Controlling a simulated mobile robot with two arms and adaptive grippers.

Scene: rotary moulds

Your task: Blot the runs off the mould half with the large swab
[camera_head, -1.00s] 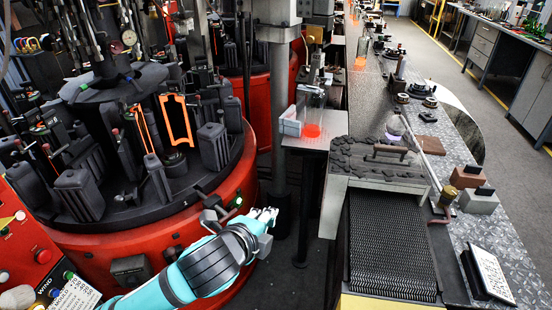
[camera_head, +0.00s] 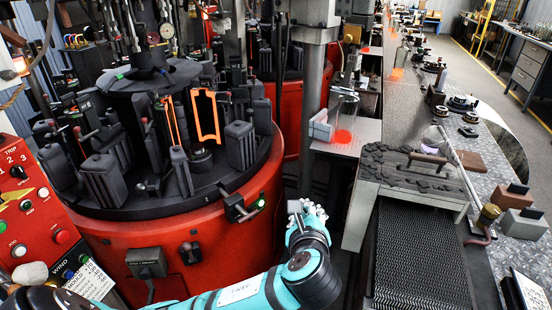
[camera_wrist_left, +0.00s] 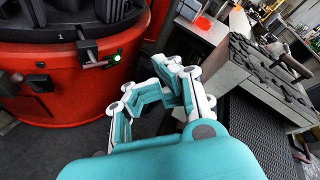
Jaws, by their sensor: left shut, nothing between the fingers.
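My left gripper (camera_head: 306,209) is shut and empty in the head view, in the gap between the red rotary machine (camera_head: 225,235) and the conveyor. In the left wrist view my left gripper (camera_wrist_left: 150,88) shows its teal and white fingers over the floor gap. An open mould half with a glowing orange edge (camera_head: 206,116) stands on the dark turntable (camera_head: 215,178), beyond my gripper and to its left. A second glowing mould edge (camera_head: 171,119) stands beside it. I cannot make out the runs or pick out the large swab. My right gripper is not in view.
A side table (camera_head: 345,148) holds a clear container over a glowing orange piece. Right of my gripper are a tray of dark lumps (camera_head: 405,170) and a black mesh belt (camera_head: 420,255). A red control panel (camera_head: 35,215) stands at the left.

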